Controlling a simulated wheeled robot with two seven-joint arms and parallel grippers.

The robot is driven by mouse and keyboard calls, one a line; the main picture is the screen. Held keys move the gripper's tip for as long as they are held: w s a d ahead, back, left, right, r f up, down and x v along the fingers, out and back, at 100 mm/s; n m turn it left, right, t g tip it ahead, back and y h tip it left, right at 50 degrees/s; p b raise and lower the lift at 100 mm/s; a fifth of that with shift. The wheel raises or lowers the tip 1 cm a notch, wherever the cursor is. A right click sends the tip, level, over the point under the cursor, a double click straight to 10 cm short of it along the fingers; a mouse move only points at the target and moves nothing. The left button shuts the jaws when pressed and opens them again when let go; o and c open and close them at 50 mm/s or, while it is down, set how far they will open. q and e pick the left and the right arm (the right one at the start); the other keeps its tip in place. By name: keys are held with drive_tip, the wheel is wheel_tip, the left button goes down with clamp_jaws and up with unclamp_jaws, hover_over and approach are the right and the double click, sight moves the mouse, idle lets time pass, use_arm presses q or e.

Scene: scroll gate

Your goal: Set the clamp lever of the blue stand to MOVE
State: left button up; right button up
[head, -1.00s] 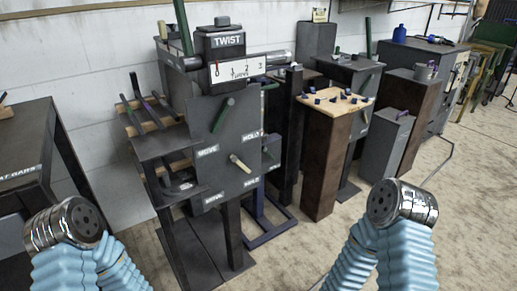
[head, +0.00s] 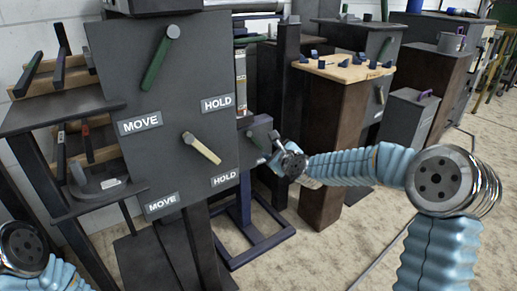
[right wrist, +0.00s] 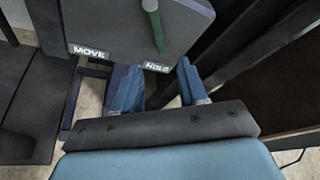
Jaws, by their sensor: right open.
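The blue stand's dark clamp plate (head: 257,137) shows in the head view right of the large panel, partly behind my right gripper (head: 278,152). In the right wrist view the plate (right wrist: 105,22) bears a green lever (right wrist: 156,30), with a MOVE label (right wrist: 89,53) at left and a HOLD label (right wrist: 157,67) at right. The lever hangs down and slightly right, its end above HOLD. My right gripper (right wrist: 158,64) is open, its two blue fingers apart just below the lever's end; I see no grip on the lever. My left gripper is out of view.
A large dark panel (head: 205,85) with a green and a cream lever stands close left of my right gripper. A brown pedestal (head: 326,150) with a wooden top stands to the right. The blue base (head: 250,252) lies on the floor.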

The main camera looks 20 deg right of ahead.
sight(258, 144)
drive_tip(key=x, duration=1.1)
drive_tip(key=shift+w+f, duration=0.15)
clamp_jaws()
